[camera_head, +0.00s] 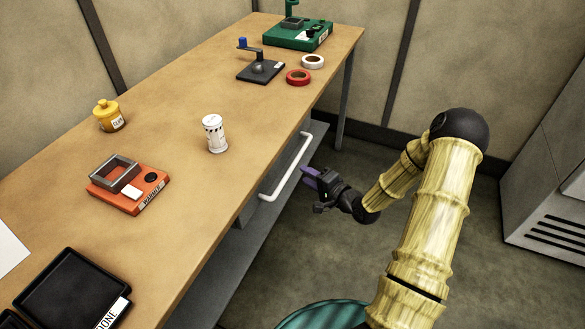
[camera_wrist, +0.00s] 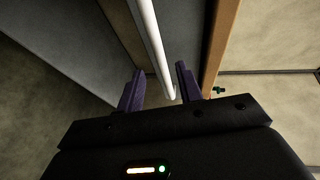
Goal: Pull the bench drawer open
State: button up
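The bench drawer (camera_head: 275,178) is a grey front under the bench top's right edge, and it looks closed. Its handle is a long white bar (camera_head: 285,170) with bent ends. My gripper (camera_head: 308,176) has purple fingers and is just right of the bar in the head view, with a small gap in the picture. In the wrist view my gripper (camera_wrist: 159,70) is open and empty, and the white bar (camera_wrist: 153,45) runs between the two fingers in the picture. Whether the bar is as deep as the fingertips I cannot tell.
A grey cabinet (camera_head: 555,170) stands at right. The floor between is clear.

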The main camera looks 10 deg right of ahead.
aim_at(292, 166)
jog(key=x, duration=0.7)
jog(key=shift+w+a+f, duration=0.1)
jog(key=shift+w+a, duration=0.05)
jog(key=shift+w, duration=0.1)
grip_shut()
